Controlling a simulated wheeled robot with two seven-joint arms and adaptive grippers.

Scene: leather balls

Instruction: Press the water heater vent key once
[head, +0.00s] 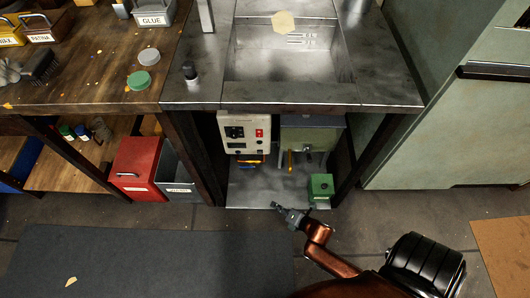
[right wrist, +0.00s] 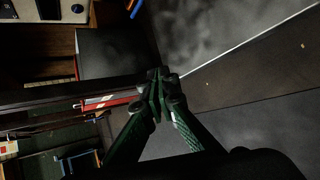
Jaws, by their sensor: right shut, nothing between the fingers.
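Under the sink hangs a cream control box (head: 231,120) with a dark display, a red switch (head: 260,133) and small dark controls; it looks like the water heater. Which control is the vent key is too small to tell. My right gripper (head: 278,207) is shut and empty, low at the front edge of the lower metal shelf, below and right of the cream box and apart from it. In the right wrist view its closed fingertips (right wrist: 159,76) touch each other with nothing between them. My left gripper is not in view.
A grey-green tank (head: 312,136) hangs right of the cream box. A small green box (head: 320,187) stands on the lower metal shelf (head: 255,190), close to my right gripper. Dark legs (head: 193,155) flank the opening. A red box (head: 137,165) stands left.

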